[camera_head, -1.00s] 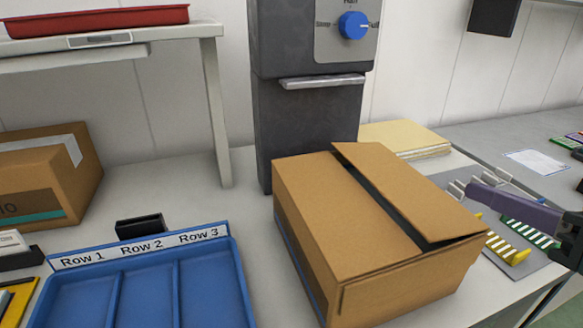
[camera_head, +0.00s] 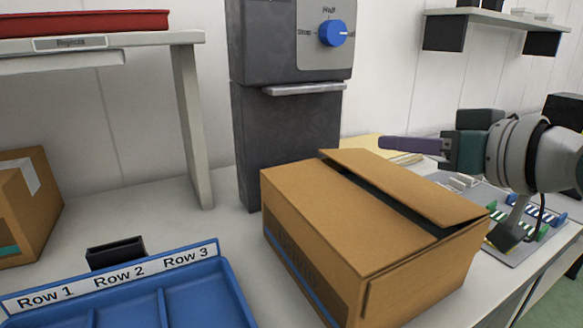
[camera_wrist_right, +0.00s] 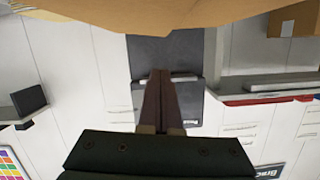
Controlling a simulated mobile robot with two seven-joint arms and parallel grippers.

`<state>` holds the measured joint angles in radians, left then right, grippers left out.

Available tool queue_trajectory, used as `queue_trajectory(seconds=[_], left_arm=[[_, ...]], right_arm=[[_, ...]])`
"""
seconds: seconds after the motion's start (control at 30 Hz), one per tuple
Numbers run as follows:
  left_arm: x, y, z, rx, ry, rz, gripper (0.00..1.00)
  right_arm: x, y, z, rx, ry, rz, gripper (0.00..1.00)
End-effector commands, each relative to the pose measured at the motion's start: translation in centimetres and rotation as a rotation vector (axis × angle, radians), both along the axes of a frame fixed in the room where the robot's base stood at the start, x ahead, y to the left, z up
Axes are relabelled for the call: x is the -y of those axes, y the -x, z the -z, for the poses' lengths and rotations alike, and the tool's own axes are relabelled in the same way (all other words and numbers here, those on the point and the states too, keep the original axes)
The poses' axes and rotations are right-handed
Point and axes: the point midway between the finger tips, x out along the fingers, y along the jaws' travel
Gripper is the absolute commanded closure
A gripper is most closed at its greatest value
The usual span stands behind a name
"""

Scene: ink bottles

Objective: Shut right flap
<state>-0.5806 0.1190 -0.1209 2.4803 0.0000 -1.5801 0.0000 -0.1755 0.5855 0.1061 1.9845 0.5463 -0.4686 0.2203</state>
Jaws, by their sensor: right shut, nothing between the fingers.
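The cardboard box (camera_head: 420,275) stands on the bench. Its left flap (camera_head: 330,220) lies flat. Its right flap (camera_head: 410,188) is nearly down but tilted up a little, with a dark gap along its inner and front edges. My right gripper (camera_head: 384,142) is shut and empty, its purple fingers pointing left, and in the picture it is just above the far part of the right flap. Contact is not visible. In the right wrist view the shut fingers (camera_wrist_right: 160,98) show below a brown cardboard surface (camera_wrist_right: 150,12). My left gripper is out of view.
A dark grey machine (camera_head: 290,140) with a blue knob stands behind the box. A blue tray (camera_head: 215,275) labelled with rows lies at front left. Another cardboard box (camera_head: 15,215) is at far left. Racks (camera_head: 545,215) sit right of the box. A wall shelf (camera_head: 490,18) is above.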

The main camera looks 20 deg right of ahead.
Motion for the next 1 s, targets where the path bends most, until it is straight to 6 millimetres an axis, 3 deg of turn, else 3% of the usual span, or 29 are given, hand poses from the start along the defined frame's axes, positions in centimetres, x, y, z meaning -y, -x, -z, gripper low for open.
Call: queue_trajectory(seconds=[0.03,0.1,0.3,0.77,1.0], left_arm=[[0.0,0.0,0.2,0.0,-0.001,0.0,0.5],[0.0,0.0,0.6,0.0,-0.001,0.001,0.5],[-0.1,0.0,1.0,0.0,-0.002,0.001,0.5],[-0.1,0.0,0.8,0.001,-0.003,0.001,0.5],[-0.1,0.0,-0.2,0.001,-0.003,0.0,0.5]], right_arm=[[-0.1,-0.8,0.1,0.003,0.0,-0.001,1.0],[-0.3,-0.5,1.9,-0.004,-0.001,0.0,1.0],[-0.6,-0.4,3.8,-0.002,0.001,-0.001,1.0],[-0.6,-0.4,4.2,-0.001,0.015,0.0,1.0],[-0.7,-0.4,5.7,0.006,0.091,0.0,1.0]])
